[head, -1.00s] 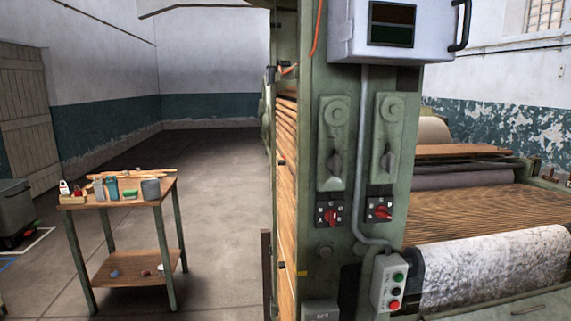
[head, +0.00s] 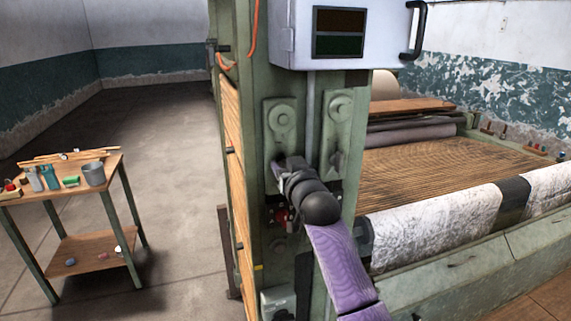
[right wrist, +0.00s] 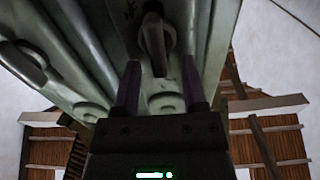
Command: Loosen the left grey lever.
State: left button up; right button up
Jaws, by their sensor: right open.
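The left grey lever is on the left green plate (head: 281,120) of the machine post, hidden behind my right gripper in the head view. In the right wrist view a dark grey lever (right wrist: 154,40) stands just beyond my fingertips, roughly between them, with no contact that I can make out. My right gripper (right wrist: 160,72) is open and empty; in the head view it shows in front of the lower end of the left plate (head: 284,165). The right grey lever (head: 337,163) hangs on the right plate (head: 340,120). My left gripper is not in view.
A red switch (head: 291,222) below the left plate is partly covered by my right arm. A grey cabinet (head: 300,40) with a handle juts out above the plates. A wooden side table (head: 120,168) with bottles and a cup stands at left; the floor between is clear.

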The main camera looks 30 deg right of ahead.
jog(key=shift+w, duration=0.2)
jog(key=shift+s, duration=0.1)
grip_shut()
jog(key=n+p, duration=0.1)
jog(key=n, duration=0.1)
jog(key=shift+a+n+p, duration=0.2)
jog(key=shift+n+p, duration=0.2)
jog(key=n, duration=0.1)
jog(key=n+p, duration=0.1)
jog(key=shift+a+n, duration=0.25)
jog(key=shift+n, duration=0.15)
jog(key=shift+w+a+f+n+p, duration=0.15)
jog(key=shift+f+n+p, duration=0.1)
jog(key=shift+n, duration=0.9)
jog(key=shift+a+f+n+p, duration=0.15)
jog(key=shift+n+p, duration=0.15)
jog(key=shift+n, duration=0.8)
jog(key=shift+w+a+f+n+p, duration=0.1)
jog(key=shift+f+n+p, duration=0.15)
jog(key=shift+n, duration=0.9)
